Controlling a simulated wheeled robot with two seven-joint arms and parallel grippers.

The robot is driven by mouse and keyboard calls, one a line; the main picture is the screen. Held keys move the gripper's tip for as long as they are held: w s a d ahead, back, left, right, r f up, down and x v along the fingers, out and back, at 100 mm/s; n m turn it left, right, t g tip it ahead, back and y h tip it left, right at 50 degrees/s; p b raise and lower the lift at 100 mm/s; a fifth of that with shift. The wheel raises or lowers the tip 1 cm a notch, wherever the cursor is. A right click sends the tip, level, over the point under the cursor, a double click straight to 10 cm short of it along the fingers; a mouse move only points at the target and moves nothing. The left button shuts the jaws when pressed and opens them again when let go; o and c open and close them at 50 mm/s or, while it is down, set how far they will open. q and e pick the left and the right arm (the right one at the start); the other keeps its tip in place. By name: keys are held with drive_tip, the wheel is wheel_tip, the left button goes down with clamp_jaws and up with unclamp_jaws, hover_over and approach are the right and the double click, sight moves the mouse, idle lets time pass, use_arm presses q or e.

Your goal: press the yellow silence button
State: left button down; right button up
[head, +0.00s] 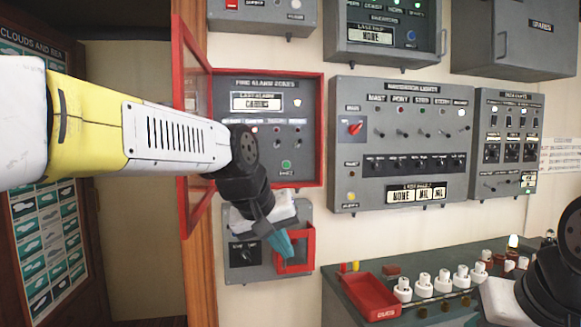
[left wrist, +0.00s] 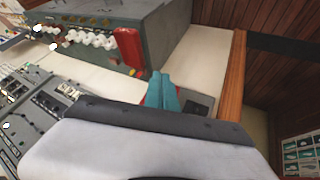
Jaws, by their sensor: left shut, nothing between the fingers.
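A small yellow button (head: 351,197) sits at the lower left of the grey navigation lights panel (head: 460,185); its label is too small to read. My left gripper (head: 281,244) has its teal fingers shut with nothing between them. It points down in front of a small grey panel with a red frame (head: 308,252), left of and lower than the yellow button. Contact with the frame cannot be told. The shut fingers also show in the left wrist view (left wrist: 163,92). My right arm shows at the right edge, but its gripper is out of view.
The fire alarm panel (head: 234,84) has a red frame, and its red-edged door (head: 197,215) stands open to the left. Below right, a grey desk (head: 349,275) holds a red tray (head: 366,297) and several white knobs. Wall space is bare between the panels and desk.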

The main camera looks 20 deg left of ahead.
use_arm(q)
drive_tip(key=w+a+r+n+y, duration=0.1)
drive_tip(key=w+a+r+n, duration=0.3)
drive_tip(key=w+a, duration=0.2)
drive_tip(key=w+a+r+n+y, duration=0.2)
drive_tip(key=w+a+r+n, duration=0.1)
drive_tip(key=w+a, duration=0.4)
drive_tip(key=w+a+r+n+t+y, duration=0.1)
drive_tip(key=w+a+r+n, duration=0.3)
drive_tip(key=w, duration=0.5)
drive_tip(key=shift+a+r+n+y, duration=0.3)
drive_tip(key=shift+a+n+y, duration=0.3)
drive_tip(key=shift+a, duration=0.55)
drive_tip(key=shift+w, duration=0.15)
drive_tip(key=shift+w+a, duration=0.75)
drive_tip(key=shift+w, duration=0.45)
drive_tip(key=shift+w+a, duration=0.8)
drive_tip(key=shift+w, duration=0.45)
drive_tip(key=shift+w+a, duration=0.75)
drive_tip(key=shift+w, duration=0.45)
drive_tip(key=shift+w+a, duration=0.2)
drive_tip(key=shift+w, duration=0.15)
